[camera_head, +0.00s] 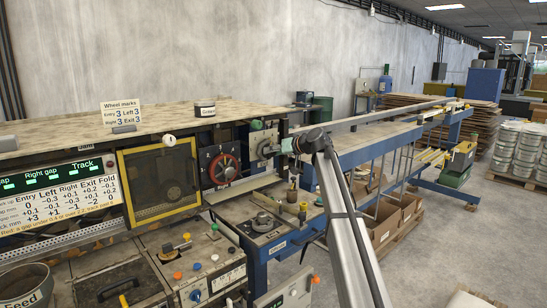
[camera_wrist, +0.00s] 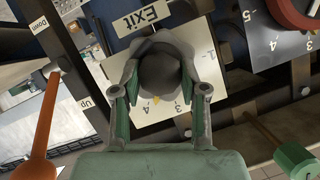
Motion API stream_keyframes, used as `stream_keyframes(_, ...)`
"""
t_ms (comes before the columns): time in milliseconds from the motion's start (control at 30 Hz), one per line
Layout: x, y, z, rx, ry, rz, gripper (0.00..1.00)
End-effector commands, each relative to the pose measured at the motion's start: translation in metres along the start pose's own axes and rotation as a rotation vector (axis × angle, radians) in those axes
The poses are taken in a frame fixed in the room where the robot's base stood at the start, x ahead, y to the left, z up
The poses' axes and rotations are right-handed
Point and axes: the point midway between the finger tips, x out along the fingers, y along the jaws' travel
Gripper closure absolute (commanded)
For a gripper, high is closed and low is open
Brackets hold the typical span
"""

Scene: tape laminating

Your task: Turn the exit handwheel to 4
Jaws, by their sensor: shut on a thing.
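The exit handwheel (camera_wrist: 165,72) is a dark grey round knob in front of a white dial plate (camera_wrist: 205,62) under an "Exit" label (camera_wrist: 142,24) in the wrist view. My gripper (camera_wrist: 161,84) is shut on it, with one green-padded finger on each side. Numerals show at the plate's lower edge and right side, partly covered by the knob and fingers. A small yellow mark shows below the knob; I cannot tell exactly which numeral it meets. In the head view my gripper (camera_head: 286,146) is at the exit plate (camera_head: 262,142), and the wheel is mostly hidden.
A red handwheel (camera_head: 222,168) with its own dial stands left of the exit wheel. An orange lever (camera_wrist: 47,115) and a green-knobbed handle (camera_wrist: 295,158) flank my gripper. A card (camera_head: 121,113) lists wheel marks, all 3. A yellow-framed panel (camera_head: 127,188) is further left.

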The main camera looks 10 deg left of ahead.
Motion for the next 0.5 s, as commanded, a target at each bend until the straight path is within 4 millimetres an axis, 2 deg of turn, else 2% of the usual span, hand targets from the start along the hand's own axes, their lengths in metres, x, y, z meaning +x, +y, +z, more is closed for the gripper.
stream_keyframes(200,0.0016,0.0013,-0.0002,0.108,0.002,-0.045,0.92)
stream_keyframes(500,0.0008,0.0007,-0.0011,0.169,0.002,-0.07,0.92)
